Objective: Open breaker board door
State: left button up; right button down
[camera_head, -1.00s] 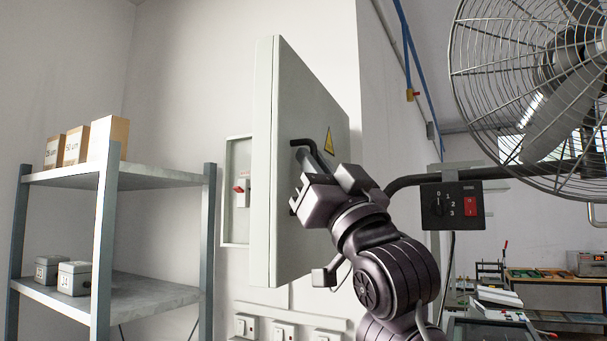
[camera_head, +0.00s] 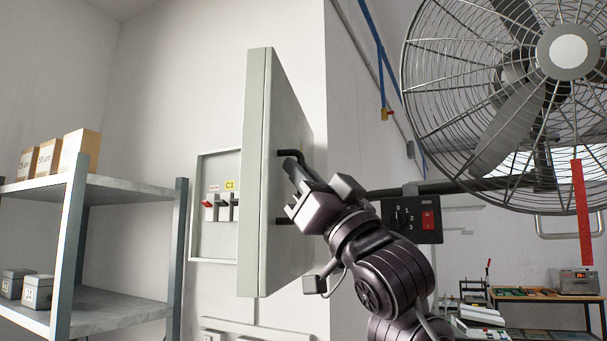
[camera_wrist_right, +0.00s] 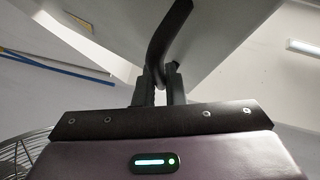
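The grey breaker board door (camera_head: 282,170) stands swung out from the wall, seen nearly edge-on. Behind its left edge the breaker board (camera_head: 222,207) shows, with a red switch, dark switches and a yellow label; its right part is hidden by the door. The door's black handle (camera_head: 287,153) is on its outer face. My right gripper (camera_head: 293,174) is at this handle. In the right wrist view, the two fingers (camera_wrist_right: 160,84) stand close on either side of the dark handle bar (camera_wrist_right: 158,45), shut on it. My left gripper is not in view.
A metal shelf (camera_head: 120,186) with boxes stands left of the board. A large caged fan (camera_head: 500,110) and its black control box (camera_head: 411,217) are at the right, near my right arm. A workbench (camera_head: 535,297) is behind.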

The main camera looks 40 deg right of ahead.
jog(key=c, duration=1.8)
grip_release()
jog(key=shift+s+d+r, duration=0.15)
jog(key=shift+r, duration=0.2)
jog(key=o, duration=0.3)
jog(key=shift+w+d+f, duration=0.15)
jog(key=shift+w+d, duration=0.05)
jog(key=shift+w, duration=0.1)
jog(key=shift+a, duration=0.1)
jog(key=shift+s, duration=0.1)
jog(key=shift+f, duration=0.1)
jog(key=b+v, duration=0.5)
jog(key=v, duration=0.2)
jog(key=shift+f+h, duration=0.3)
jog(key=shift+f, duration=0.1)
jog(key=shift+s, duration=0.1)
